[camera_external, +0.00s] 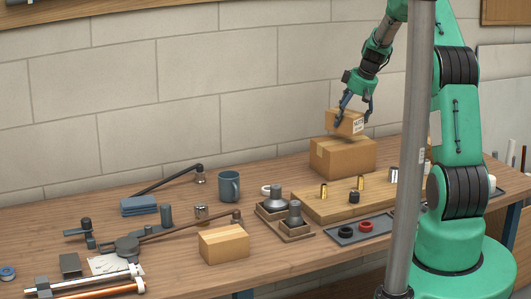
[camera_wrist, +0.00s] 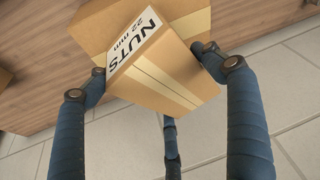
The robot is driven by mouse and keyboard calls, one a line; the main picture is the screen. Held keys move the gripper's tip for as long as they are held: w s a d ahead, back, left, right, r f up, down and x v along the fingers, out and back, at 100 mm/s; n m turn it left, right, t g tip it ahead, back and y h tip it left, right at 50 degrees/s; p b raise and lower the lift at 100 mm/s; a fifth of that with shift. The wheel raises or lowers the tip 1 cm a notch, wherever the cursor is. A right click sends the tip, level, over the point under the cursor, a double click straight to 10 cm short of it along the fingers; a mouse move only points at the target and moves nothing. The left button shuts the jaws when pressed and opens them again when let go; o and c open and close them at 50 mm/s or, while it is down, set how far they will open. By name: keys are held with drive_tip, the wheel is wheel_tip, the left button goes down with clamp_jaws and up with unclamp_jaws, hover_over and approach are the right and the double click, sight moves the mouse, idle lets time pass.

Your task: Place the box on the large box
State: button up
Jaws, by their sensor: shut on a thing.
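A small cardboard box (camera_external: 345,122) with a white label is held by my gripper (camera_external: 354,107) above the large box (camera_external: 343,157). In the wrist view the held box (camera_wrist: 165,75) shows a label reading "NUTS 22 mm", and the fingers (camera_wrist: 155,85) close on it from both sides. The held box is slightly tilted. The large box is plain cardboard with tape and stands on the table's back right; it also shows behind the held box in the wrist view (camera_wrist: 95,30). I cannot tell whether the two boxes touch.
Another cardboard box (camera_external: 223,243) stands at the table's front. A wooden board (camera_external: 325,208) with brass fittings lies before the large box. A blue mug (camera_external: 229,186), a dark tray (camera_external: 362,229) with rings and a grey pole (camera_external: 415,150) are nearby. The wall is behind.

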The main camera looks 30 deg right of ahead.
drive_tip(key=shift+f, duration=0.1)
drive_tip(key=shift+f+b, duration=0.35)
drive_tip(key=shift+f, duration=1.25)
drive_tip(key=shift+f, duration=0.2)
drive_tip(key=o, duration=1.4)
drive_tip(key=shift+r, duration=0.2)
drive_tip(key=shift+r, duration=0.25)
drive_tip(key=p+v, duration=0.1)
drive_tip(key=v, duration=1)
drive_tip(key=shift+s+r, duration=0.15)
drive_tip(key=shift+s, duration=0.15)
